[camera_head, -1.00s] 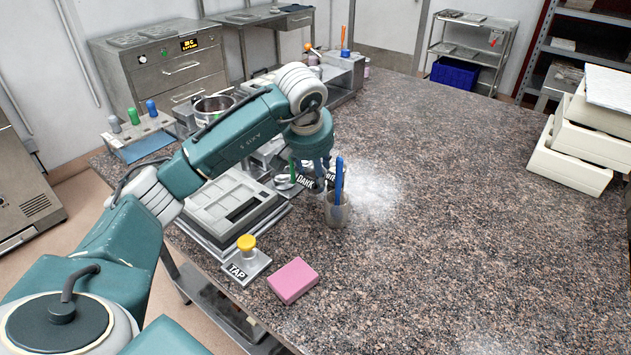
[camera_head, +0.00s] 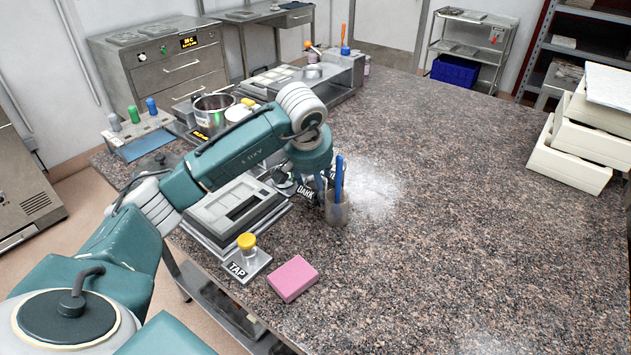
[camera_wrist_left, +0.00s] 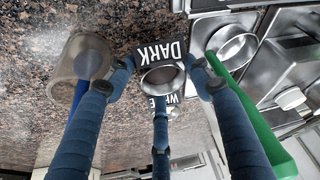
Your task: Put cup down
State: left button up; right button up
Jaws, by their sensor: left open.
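A small metal cup (camera_wrist_left: 162,79) stands on the counter between the fingers of my left gripper (camera_wrist_left: 160,88) in the left wrist view. The fingers are spread around it, and I cannot tell whether any touches it. A black DARK label (camera_wrist_left: 160,52) is beside the cup, and a WHITE label (camera_wrist_left: 160,101) is partly hidden by a finger. In the head view my left gripper (camera_head: 312,188) is low over the counter, and the wrist and fingers mostly hide the cup. My right gripper is not in view.
A grey beaker (camera_head: 337,211) with a blue-handled tool stands close beside the gripper. A grey machine (camera_head: 222,212), a TAP button stand (camera_head: 247,262) and a pink block (camera_head: 293,278) are nearer. The right side of the counter (camera_head: 460,220) is clear up to stacked cream trays (camera_head: 568,170).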

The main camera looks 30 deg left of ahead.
pick_arm(q)
jog(key=b+v, duration=0.1)
jog(key=v, duration=1.1)
jog(key=shift+w+r, duration=0.1)
